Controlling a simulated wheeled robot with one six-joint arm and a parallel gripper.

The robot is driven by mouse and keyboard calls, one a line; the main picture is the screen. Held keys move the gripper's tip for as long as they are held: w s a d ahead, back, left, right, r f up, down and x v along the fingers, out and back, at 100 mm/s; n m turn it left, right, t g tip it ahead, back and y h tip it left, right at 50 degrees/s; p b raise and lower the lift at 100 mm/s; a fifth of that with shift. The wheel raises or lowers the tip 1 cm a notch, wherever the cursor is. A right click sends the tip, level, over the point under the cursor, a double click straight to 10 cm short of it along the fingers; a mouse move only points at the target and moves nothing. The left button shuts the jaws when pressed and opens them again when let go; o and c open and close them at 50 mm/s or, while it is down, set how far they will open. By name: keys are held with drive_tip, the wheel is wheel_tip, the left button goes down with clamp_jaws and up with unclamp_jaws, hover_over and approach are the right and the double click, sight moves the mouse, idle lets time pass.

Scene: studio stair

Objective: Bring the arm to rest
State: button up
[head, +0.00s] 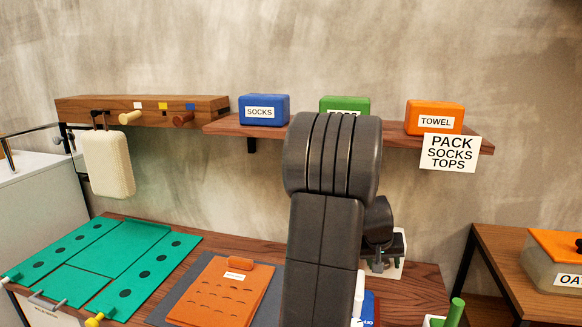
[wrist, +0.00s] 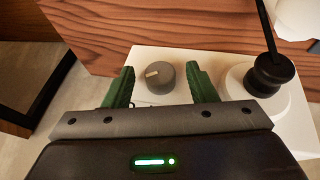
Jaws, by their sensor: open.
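My gripper (wrist: 163,84) shows in the wrist view with its two green fingers spread apart and nothing held between them. A grey round knob (wrist: 160,77) with a pale mark appears between the fingertips, on a white surface (wrist: 150,58). I cannot tell whether the fingers touch it. In the head view my arm rises in the middle of the picture and bends over towards the table.
A wooden shelf (head: 394,136) carries a blue SOCKS box (head: 264,104), a green box (head: 344,103) and an orange TOWEL box (head: 434,112). A peg rail (head: 80,109) is at left. Green mats (head: 132,232) and an orange folder (head: 200,292) lie on the table. A black post (wrist: 268,75) stands right of the fingers.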

drive_tip(key=shift+f+b, duration=0.2)
drive_tip(key=shift+b, duration=0.1)
drive_tip(key=shift+p+v, duration=0.35)
drive_tip(key=shift+v, duration=1.35)
